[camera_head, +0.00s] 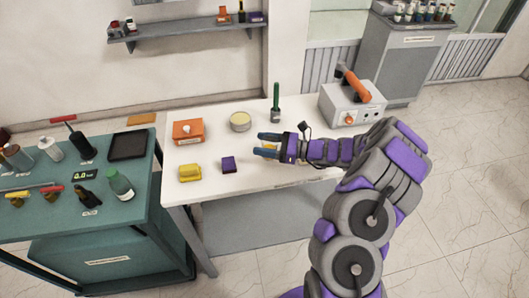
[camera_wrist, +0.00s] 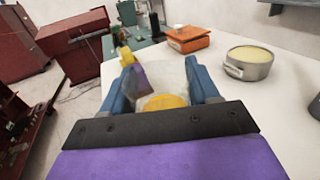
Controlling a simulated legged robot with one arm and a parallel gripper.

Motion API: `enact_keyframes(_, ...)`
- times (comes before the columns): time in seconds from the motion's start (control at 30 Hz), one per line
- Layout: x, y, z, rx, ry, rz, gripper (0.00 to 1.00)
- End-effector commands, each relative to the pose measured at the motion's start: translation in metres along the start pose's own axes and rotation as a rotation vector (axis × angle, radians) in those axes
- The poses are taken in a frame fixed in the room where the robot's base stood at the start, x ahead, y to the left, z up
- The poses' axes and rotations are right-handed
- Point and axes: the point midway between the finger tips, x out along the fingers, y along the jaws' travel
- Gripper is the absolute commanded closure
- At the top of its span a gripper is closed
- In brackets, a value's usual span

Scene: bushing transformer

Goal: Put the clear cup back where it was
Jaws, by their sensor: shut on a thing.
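The clear cup (camera_wrist: 172,76) is see-through, with yellow matter in its lower part. It sits between the two blue fingers of my gripper (camera_wrist: 160,84) in the wrist view, and the gripper is shut on it. In the head view my gripper (camera_head: 261,145) is over the middle of the white table (camera_head: 235,190), between the round pot and the dark purple block. I cannot tell whether the cup touches the table.
A teal cart (camera_head: 50,215) adjoins at left.

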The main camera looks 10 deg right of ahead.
Motion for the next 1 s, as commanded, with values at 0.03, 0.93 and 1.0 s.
enact_keyframes(0.03, 0.0, 0.0, -0.004, 0.001, 0.0, 0.0, 0.74)
enact_keyframes(0.93, -0.001, 0.0, -0.036, 0.0, 0.002, -0.001, 0.14)
enact_keyframes(1.0, -0.001, 0.0, -0.036, 0.0, 0.002, -0.001, 0.14)
